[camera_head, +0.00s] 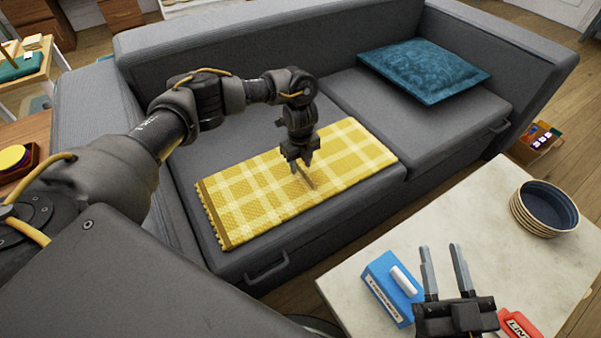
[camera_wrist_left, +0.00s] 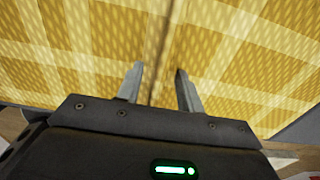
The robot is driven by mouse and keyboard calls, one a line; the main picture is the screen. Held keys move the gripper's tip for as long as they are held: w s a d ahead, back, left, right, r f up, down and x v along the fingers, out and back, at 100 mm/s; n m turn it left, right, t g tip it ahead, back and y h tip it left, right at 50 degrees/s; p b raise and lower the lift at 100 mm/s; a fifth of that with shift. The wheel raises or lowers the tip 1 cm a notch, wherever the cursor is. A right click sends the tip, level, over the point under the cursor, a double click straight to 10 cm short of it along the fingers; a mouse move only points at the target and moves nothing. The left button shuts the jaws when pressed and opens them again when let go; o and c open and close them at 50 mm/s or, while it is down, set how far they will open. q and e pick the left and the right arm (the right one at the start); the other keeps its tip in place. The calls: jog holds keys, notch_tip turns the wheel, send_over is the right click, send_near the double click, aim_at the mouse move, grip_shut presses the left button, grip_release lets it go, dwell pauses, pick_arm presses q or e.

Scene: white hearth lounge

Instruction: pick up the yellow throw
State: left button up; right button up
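The yellow plaid throw (camera_head: 235,197) lies flat on the left seat of the grey sofa, with a fringe at its left end. My left gripper (camera_head: 305,178) points down over the middle of the throw, close to its surface. In the left wrist view its two fingers (camera_wrist_left: 160,75) stand apart, with the throw (camera_wrist_left: 235,50) filling the view beyond them. A dark line on the throw runs between the fingers; I cannot tell whether the tips touch the cloth. My right gripper (camera_head: 442,249) is open and empty above the pale table.
A teal cushion (camera_head: 424,71) lies on the right seat of the sofa (camera_head: 354,100). The pale table (camera_head: 445,213) holds a blue box (camera_head: 387,290), a red item (camera_head: 519,325) and a stack of dark bowls (camera_head: 546,207). A box of small items (camera_head: 535,141) stands on the floor.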

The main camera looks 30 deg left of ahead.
pick_arm(q)
grip_shut()
jog(key=shift+r, duration=0.1)
dwell(0.4)
